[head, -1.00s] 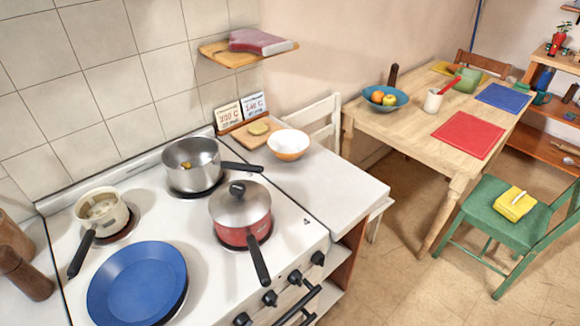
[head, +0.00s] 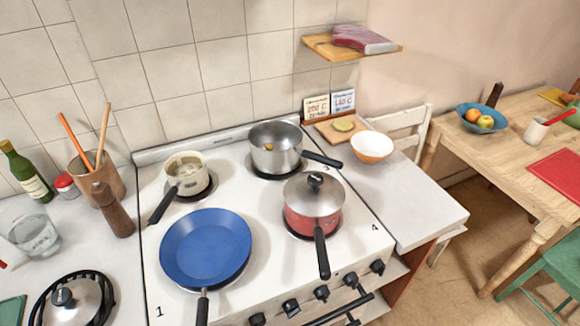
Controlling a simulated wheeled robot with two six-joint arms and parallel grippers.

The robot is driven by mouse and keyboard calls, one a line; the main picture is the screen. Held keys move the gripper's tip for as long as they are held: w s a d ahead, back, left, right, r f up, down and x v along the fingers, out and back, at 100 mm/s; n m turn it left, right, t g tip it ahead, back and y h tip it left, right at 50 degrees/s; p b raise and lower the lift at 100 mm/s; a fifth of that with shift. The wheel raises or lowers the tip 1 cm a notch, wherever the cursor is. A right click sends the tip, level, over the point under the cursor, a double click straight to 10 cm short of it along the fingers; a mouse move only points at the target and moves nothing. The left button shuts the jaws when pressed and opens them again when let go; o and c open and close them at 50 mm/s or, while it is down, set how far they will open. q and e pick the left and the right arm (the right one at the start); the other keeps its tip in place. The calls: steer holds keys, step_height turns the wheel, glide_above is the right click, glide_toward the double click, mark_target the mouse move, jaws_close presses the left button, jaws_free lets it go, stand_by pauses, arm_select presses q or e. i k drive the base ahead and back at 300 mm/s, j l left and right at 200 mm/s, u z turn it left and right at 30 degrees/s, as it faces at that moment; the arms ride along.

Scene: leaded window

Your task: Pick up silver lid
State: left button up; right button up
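A silver lid (head: 312,190) with a black knob sits on the red saucepan (head: 312,222) at the front right of the stove, its black handle pointing toward the front. A second silver lid (head: 82,303) with a dark knob lies at the bottom left on the counter, within a black ring-shaped object, partly cut off by the picture edge. Neither of my grippers is in view.
The white stove (head: 265,270) also holds a blue frying pan (head: 205,247), a small cream pot (head: 187,172) and a steel pot (head: 275,148). On the left counter stand a pepper mill (head: 113,210), a utensil holder (head: 95,175), a glass (head: 30,230) and a bottle (head: 25,172).

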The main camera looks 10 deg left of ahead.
mark_target(76, 303)
steer(key=u, duration=1.95)
